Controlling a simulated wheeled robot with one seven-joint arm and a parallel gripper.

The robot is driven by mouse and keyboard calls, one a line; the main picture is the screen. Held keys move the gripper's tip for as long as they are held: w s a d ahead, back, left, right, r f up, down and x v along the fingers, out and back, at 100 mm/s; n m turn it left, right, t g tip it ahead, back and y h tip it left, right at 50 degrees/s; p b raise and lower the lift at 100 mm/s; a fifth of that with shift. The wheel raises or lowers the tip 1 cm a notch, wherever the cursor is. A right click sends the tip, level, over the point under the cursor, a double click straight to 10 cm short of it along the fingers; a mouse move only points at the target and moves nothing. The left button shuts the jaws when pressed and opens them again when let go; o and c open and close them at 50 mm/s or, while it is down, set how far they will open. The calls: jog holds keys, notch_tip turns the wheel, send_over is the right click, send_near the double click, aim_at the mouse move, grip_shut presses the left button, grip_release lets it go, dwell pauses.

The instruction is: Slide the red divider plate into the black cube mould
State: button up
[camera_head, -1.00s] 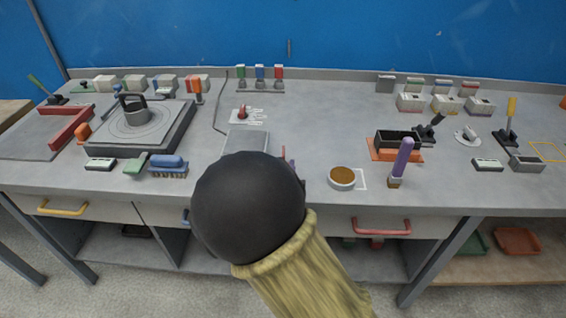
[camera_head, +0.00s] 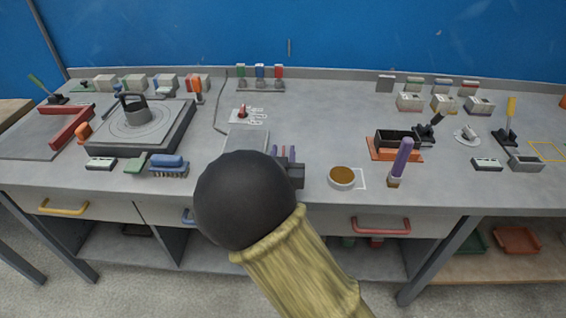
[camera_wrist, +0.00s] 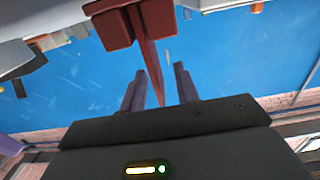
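A black open-topped box (camera_head: 397,138), which looks like the cube mould, sits on an orange base right of centre in the head view. My gripper (camera_head: 284,152) is well to its left, low over the front of the bench, mostly hidden behind my own arm. In the wrist view my gripper (camera_wrist: 159,88) has its two fingers apart. A thin red plate (camera_wrist: 148,52), seen nearly edge-on, reaches between the fingers with a visible gap on both sides. Red blocks (camera_wrist: 108,30) sit at its far end. The plate cannot be made out clearly in the head view.
A grey block (camera_head: 246,138) is just behind my gripper. A pin board (camera_head: 249,114) lies farther back.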

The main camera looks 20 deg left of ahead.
grip_shut()
notch_tip(320, 180, up, 10)
jog(key=shift+r+p, duration=0.1)
jog(key=shift+p, duration=0.5)
dwell(0.7)
